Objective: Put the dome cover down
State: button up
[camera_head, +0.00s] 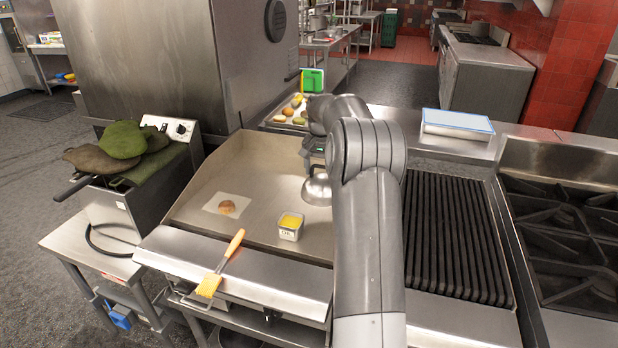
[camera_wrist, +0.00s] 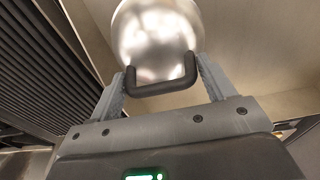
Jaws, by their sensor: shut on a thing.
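A shiny metal dome cover (camera_head: 316,190) is on the right side of the flat griddle (camera_head: 262,170), partly hidden behind my arm in the head view. In the wrist view the round dome cover (camera_wrist: 157,38) lies beyond the fingers, with its dark handle (camera_wrist: 162,86) between them. My gripper (camera_wrist: 162,82) is shut on the handle. In the head view the gripper is mostly hidden by my arm. I cannot tell whether the dome touches the griddle or hangs just above it.
A brown patty (camera_head: 227,206) on a pale sheet and a yellow-filled container (camera_head: 290,226) sit on the griddle. A brush (camera_head: 220,268) lies at its front edge. A food tray (camera_head: 290,113) stands behind. The ribbed grill (camera_head: 455,238) is to the right.

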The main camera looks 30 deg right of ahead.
jog(key=s+d+r, duration=0.4)
jog(key=s, duration=0.1)
jog(key=w+a+r+n+y, duration=0.15)
jog(key=w+a+n, duration=0.25)
jog(key=w+a, duration=0.5)
jog(key=w+a+r+n+h, duration=0.15)
jog(key=w+a+n, duration=0.35)
jog(key=a, duration=0.7)
jog(key=shift+y, duration=0.5)
jog(key=shift+w+a+f, duration=0.95)
jog(key=shift+a+f, duration=0.85)
jog(key=shift+a, duration=0.05)
jog(key=shift+w+a+f, duration=1)
jog(key=shift+a+f, duration=0.8)
jog(key=shift+a, duration=0.1)
jog(key=shift+w+a+f, duration=0.95)
jog(key=shift+a+f, duration=0.85)
jog(key=shift+a, duration=0.05)
jog(key=shift+f, duration=0.6)
jog(key=o, duration=1.5)
